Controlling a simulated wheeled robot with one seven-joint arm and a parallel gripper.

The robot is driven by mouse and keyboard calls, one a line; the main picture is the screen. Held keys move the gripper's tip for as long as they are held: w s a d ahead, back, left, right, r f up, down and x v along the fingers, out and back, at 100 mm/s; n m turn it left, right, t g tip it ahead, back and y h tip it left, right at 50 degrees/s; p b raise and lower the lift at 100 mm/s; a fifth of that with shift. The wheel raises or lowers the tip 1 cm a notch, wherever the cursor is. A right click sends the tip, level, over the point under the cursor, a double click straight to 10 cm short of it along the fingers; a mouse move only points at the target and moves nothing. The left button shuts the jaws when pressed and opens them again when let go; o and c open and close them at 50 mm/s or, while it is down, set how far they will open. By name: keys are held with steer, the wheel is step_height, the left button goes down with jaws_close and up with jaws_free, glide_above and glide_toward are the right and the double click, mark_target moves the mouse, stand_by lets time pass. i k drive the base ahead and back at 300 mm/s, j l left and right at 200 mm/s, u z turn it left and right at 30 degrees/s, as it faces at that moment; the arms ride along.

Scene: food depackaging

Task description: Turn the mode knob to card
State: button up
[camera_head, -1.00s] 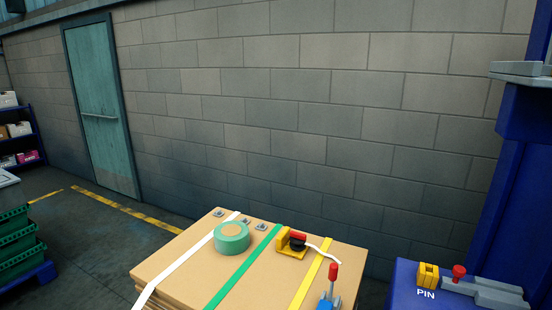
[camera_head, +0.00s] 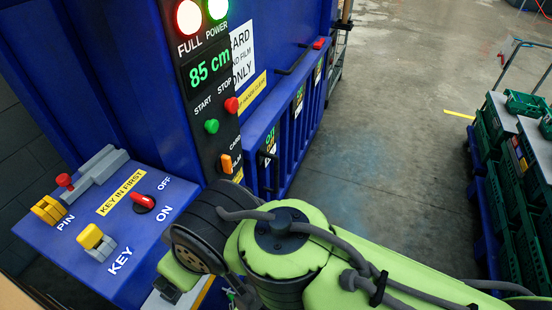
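The mode knob is a small orange knob (camera_head: 227,163) low on the black control panel (camera_head: 207,100) of a blue machine. A CARD label is just above it; the lettering below it is partly hidden by my arm. The knob looks roughly upright, but I cannot tell its exact setting. My green and dark grey arm reaches in from the lower right, its dark joint just below the panel in the picture. I cannot see my gripper's fingers, and I see nothing touching the knob.
The panel has a green START button (camera_head: 211,126), a red STOP button (camera_head: 231,105), lit lamps and an 85 cm display. A blue ledge at left carries a red OFF/ON switch (camera_head: 143,203), a yellow KEY block (camera_head: 97,242) and a yellow PIN block (camera_head: 48,210). Open floor lies right; green crates (camera_head: 503,180) stand beyond.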

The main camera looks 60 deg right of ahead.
mark_target(223, 163)
steer(key=k+z, duration=0.1)
steer(key=z, duration=1.2)
steer(key=l+u, duration=0.15)
steer(key=u, duration=0.35)
steer(key=k+l+u, duration=0.1)
steer(key=u, duration=0.35)
steer(key=k+l+u, duration=0.1)
steer(key=u, duration=0.4)
